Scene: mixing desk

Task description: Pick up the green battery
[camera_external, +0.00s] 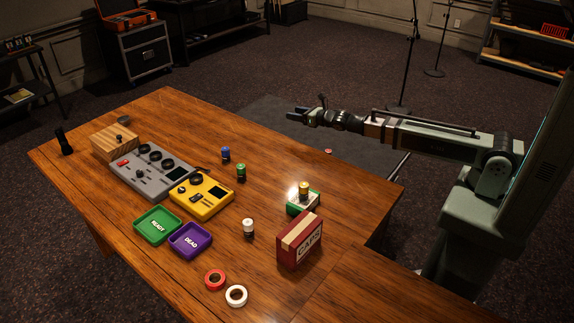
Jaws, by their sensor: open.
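The green battery (241,172) stands upright near the middle of the wooden table, with a dark lower part and a green top. A blue-topped battery (226,154) stands just behind it to the left. My gripper (297,113) is open and empty, above the far edge of the table, to the right of and behind the green battery. It is well apart from every battery.
A white-topped battery (248,227) and a yellow-topped one (304,189) on a small box stand nearby. A yellow meter (213,204), grey mixer (144,186), green tray (157,238), purple tray (189,253) and CAPS box (293,248) surround them. The table's far middle is clear.

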